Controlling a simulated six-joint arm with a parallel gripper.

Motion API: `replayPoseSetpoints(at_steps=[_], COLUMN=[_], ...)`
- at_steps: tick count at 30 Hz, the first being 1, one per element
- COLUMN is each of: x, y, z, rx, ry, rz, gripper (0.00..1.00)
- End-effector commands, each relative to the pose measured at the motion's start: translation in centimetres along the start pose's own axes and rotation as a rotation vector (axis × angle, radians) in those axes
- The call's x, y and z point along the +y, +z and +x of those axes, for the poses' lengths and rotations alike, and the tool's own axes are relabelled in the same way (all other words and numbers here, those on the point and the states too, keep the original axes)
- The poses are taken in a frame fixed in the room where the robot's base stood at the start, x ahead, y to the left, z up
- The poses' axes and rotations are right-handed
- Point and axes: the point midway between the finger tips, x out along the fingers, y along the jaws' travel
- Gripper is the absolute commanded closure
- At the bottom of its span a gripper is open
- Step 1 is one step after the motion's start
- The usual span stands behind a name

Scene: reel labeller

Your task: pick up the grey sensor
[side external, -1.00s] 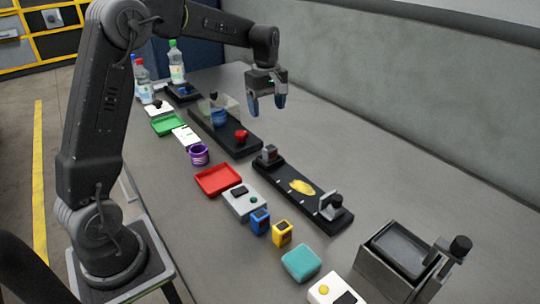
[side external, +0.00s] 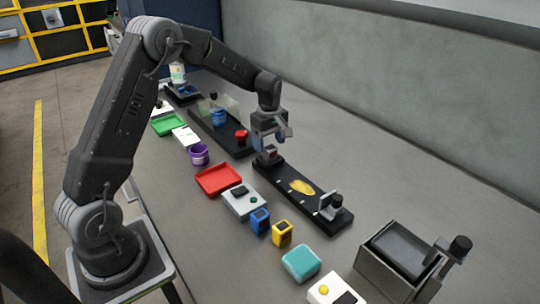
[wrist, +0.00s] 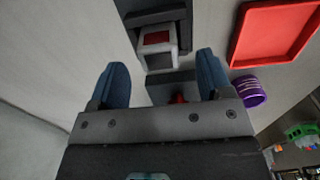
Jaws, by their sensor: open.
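The grey sensor (side external: 270,155) is a small grey block with a red patch. It sits at the far end of a long black base (side external: 318,206), and it also shows in the wrist view (wrist: 158,47). My gripper (side external: 268,143) is open and empty, just above the sensor in the side external view, partly covering it. In the wrist view the two blue fingertips (wrist: 162,75) are spread apart, with the sensor ahead of the gap. I cannot tell whether a finger touches it.
The black base also carries a yellow patch (side external: 302,187) and a grey bracket (side external: 331,205). A red button (side external: 241,136) stands on another black base behind. A red tray (side external: 218,180), a purple cup (side external: 199,154) and a grey control box (side external: 243,201) lie to the left.

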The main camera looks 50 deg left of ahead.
Motion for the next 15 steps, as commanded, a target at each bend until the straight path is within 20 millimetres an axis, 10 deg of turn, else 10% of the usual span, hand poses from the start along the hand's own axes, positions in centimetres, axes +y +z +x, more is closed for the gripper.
replayPoseSetpoints(at_steps=[15], x=[0.0], y=[0.2], z=[3.0], rx=[0.0], ry=[0.0], rz=[0.001], gripper=[0.3])
